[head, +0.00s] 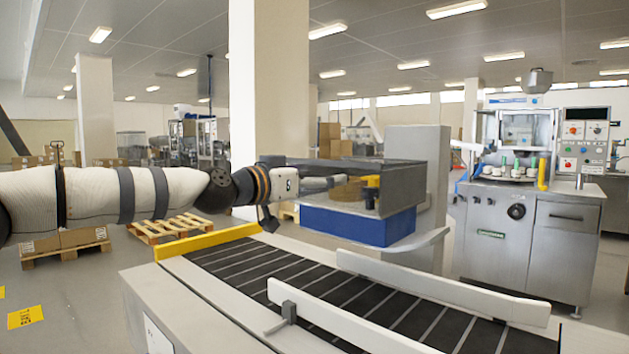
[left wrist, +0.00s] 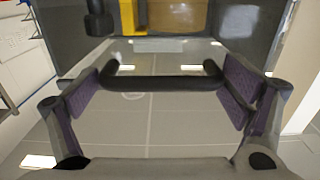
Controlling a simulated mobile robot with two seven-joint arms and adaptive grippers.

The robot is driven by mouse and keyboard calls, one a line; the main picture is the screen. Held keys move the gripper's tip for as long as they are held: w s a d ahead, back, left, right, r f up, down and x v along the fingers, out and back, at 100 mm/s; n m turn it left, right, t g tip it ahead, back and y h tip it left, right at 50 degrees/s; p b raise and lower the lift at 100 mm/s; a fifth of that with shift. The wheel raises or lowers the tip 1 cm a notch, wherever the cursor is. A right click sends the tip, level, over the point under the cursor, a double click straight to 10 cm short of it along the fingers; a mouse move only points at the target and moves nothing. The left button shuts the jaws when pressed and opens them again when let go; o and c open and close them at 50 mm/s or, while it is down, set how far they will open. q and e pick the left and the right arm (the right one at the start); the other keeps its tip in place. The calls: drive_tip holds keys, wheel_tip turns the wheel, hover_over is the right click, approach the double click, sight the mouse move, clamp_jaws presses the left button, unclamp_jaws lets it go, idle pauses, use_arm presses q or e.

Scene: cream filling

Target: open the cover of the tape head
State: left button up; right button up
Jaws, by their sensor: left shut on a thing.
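The tape head (head: 345,225) has a blue base and stands over the conveyor in the head view. Its cover (head: 402,188) is a grey, partly see-through box, and a tan tape roll and a yellow part show inside it. My left gripper (head: 335,183) reaches in from the left to the cover's near side. In the left wrist view, the purple-padded fingers of my left gripper (left wrist: 165,92) stand at the two ends of a black bar handle (left wrist: 160,83), shut on it. Whether the cover is raised at all is hard to tell. My right gripper is out of view.
The conveyor (head: 260,275) runs below the tape head with white guide rails (head: 440,288) and a yellow end bar (head: 207,242). A grey column (head: 430,180) stands behind the head. A steel machine (head: 530,230) stands at the right, and pallets (head: 172,228) lie on the floor.

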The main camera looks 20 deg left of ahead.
use_arm(q)
drive_tip(key=shift+o, duration=0.2)
wheel_tip(320, 180, up, 7)
drive_tip(key=shift+d+r+p, duration=0.1)
drive_tip(key=shift+p, duration=0.65)
drive_tip(key=w+d+r, duration=0.1)
drive_tip(key=w+r, duration=0.2)
drive_tip(key=r, duration=0.5)
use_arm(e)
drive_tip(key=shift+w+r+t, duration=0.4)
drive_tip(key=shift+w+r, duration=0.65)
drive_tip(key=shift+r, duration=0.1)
